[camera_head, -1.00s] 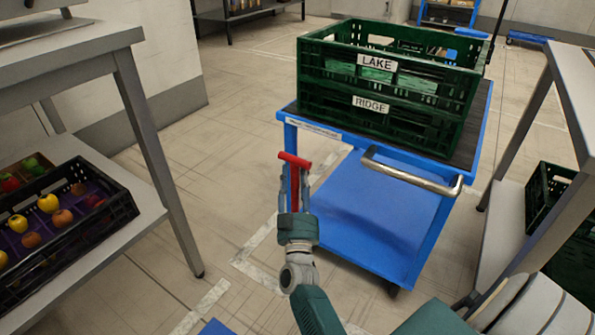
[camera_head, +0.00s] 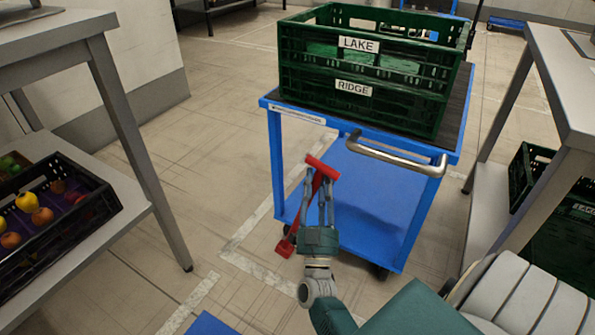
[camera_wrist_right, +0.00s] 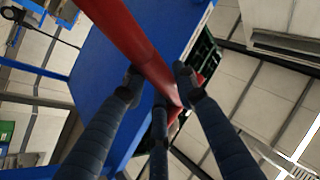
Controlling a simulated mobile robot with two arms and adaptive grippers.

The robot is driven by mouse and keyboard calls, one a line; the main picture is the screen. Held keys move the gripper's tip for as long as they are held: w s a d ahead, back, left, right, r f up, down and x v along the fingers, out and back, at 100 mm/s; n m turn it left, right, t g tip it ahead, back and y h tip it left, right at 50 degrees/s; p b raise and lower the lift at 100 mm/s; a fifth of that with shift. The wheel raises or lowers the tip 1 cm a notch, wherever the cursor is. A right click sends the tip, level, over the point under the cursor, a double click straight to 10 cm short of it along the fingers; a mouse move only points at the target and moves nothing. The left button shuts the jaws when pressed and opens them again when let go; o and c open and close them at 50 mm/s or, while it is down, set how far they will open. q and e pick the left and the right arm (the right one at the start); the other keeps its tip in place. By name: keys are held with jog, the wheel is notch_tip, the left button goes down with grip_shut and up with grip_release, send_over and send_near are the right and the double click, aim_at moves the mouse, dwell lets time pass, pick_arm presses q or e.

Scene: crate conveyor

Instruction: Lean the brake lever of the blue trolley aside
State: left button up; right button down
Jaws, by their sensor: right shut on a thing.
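The blue trolley (camera_head: 376,200) stands in the middle of the head view, with two stacked green crates on its top. Its red brake lever (camera_head: 322,170) has a T-shaped top and a red foot low at the trolley's near left corner. The lever is tilted, its top to the right of its foot. My right gripper (camera_head: 320,186) is shut on the lever just below the T-shaped top. In the right wrist view the red lever (camera_wrist_right: 134,42) passes between the dark fingers of the gripper (camera_wrist_right: 158,88). My left gripper does not show.
A metal push handle (camera_head: 395,158) sticks out from the trolley right of my gripper. A grey table with a black fruit crate (camera_head: 105,211) stands at the left. Another grey table (camera_head: 565,80) with green crates below stands at the right. Floor is clear left of the trolley.

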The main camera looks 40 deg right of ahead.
jog(key=shift+s+d+f+m, duration=0.25)
jog(key=shift+s+f+m, duration=0.1)
jog(key=shift+s, duration=0.25)
jog(key=c, duration=1.6)
grip_release()
jog(key=shift+s+d, duration=0.1)
jog(key=shift+s, duration=0.05)
jog(key=shift+v, duration=3.75)
